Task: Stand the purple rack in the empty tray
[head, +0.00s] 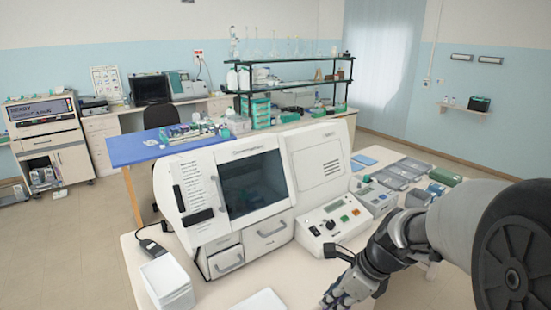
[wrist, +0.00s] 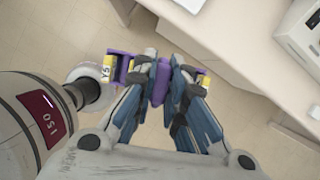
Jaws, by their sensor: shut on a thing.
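My gripper (wrist: 163,84) is shut on the upright middle part of the purple rack (wrist: 161,80) in the wrist view. Purple ends with yellow labels show on both sides of the fingers, and the fingers hide part of the rack. The rack is held over the floor, beside the table edge. In the head view my gripper (head: 342,291) is at the lower right, in front of the table; the rack cannot be made out there. Several grey trays (head: 390,181) lie on the right of the table. I cannot tell which of them is empty.
A large white machine (head: 238,190) fills the middle of the table (head: 128,243). A control box with a dial (head: 333,226) stands on its right. A green box (head: 446,176) is beyond the trays. White stacked sheets or trays (head: 167,280) are at the front left.

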